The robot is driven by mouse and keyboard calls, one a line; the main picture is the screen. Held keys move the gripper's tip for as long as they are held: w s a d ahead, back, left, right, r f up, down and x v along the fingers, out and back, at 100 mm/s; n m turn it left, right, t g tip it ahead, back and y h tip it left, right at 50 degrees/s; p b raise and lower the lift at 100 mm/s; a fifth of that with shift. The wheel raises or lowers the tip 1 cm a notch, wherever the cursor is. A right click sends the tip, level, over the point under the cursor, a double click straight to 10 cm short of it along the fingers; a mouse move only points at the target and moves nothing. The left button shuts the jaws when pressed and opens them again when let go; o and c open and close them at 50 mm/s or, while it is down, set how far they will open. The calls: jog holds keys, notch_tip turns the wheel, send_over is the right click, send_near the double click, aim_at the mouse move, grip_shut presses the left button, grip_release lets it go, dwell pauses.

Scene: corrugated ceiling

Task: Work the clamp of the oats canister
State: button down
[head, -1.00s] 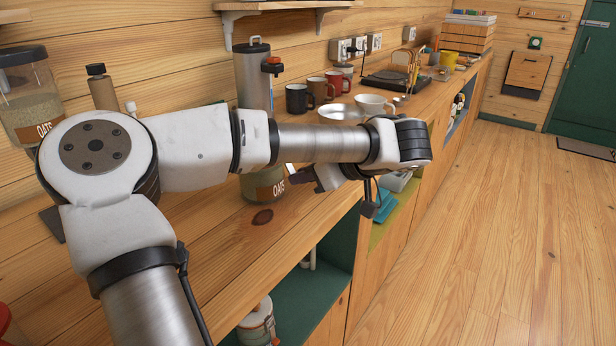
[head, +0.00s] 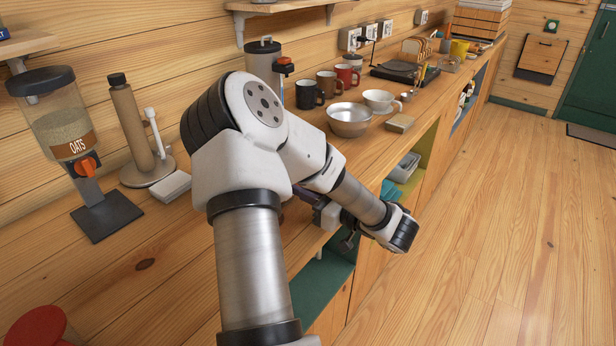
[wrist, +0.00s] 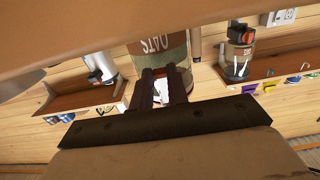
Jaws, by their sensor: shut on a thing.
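The oats canister (wrist: 176,48) shows in the wrist view at the top middle, upside down, with a brown label and a pale body. My gripper (wrist: 161,84) is at its lidded end, with both dark fingers close together. A small pale piece, apparently the clamp (wrist: 161,91), shows between the fingers. How far the clamp is open cannot be told. In the head view my arm hides the canister, and only part of my gripper's dark hand shows by the counter's front edge.
An oats dispenser (head: 68,135) with an orange knob stands at the left. A red lid (head: 40,328) is at the near left.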

jog(key=shift+a+f, duration=0.1)
dwell(0.6)
jog(key=c, duration=1.4)
grip_release()
jog(key=shift+o, duration=0.2)
